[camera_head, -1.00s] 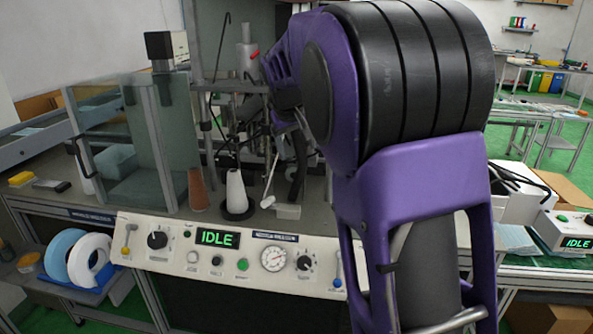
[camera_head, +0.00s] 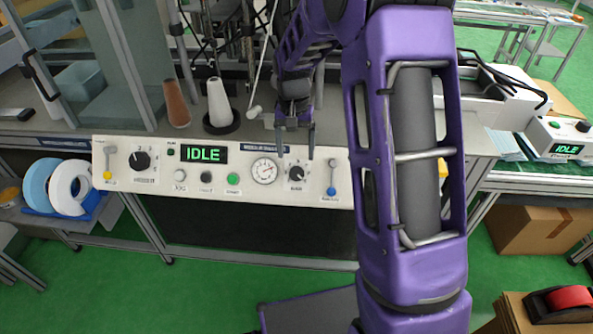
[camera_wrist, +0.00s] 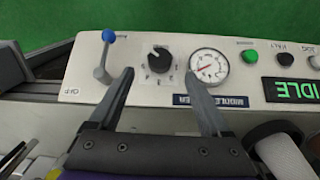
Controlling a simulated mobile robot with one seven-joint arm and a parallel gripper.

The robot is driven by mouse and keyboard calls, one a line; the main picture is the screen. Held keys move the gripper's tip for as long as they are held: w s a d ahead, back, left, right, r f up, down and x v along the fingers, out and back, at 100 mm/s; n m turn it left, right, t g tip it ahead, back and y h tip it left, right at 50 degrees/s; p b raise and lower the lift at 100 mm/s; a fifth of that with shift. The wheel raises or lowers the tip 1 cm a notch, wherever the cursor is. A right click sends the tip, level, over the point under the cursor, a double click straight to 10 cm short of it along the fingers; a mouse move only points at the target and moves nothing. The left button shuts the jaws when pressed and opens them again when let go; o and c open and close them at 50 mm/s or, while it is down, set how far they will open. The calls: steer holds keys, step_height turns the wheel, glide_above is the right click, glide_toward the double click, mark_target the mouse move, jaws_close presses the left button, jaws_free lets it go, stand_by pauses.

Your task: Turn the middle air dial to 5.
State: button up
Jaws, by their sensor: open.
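The air dial is a black round knob (camera_head: 296,172) on the white control panel, between the pressure gauge and the blue-tipped lever. In the wrist view, upside down, the dial (camera_wrist: 160,57) shows a white pointer mark and small scale figures I cannot read clearly. My gripper (camera_head: 297,150) is open and empty, its fingers pointing down just above the dial. In the wrist view the fingertips (camera_wrist: 160,74) lie to either side of the dial, apart from it. The pressure gauge (camera_head: 264,171) has a red needle.
The panel also holds a green display reading IDLE (camera_head: 204,154), a larger black dial (camera_head: 140,160), small buttons, a yellow-tipped lever (camera_head: 109,162) and a blue-tipped lever (camera_head: 332,178). A white cone (camera_head: 219,105) and brown cone (camera_head: 177,104) stand behind.

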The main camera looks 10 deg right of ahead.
mark_target(296, 171)
step_height(296, 171, down, 7)
steer(key=shift+d+f+b, duration=0.1)
steer(key=shift+b, duration=0.25)
jaws_close()
stand_by(0.3)
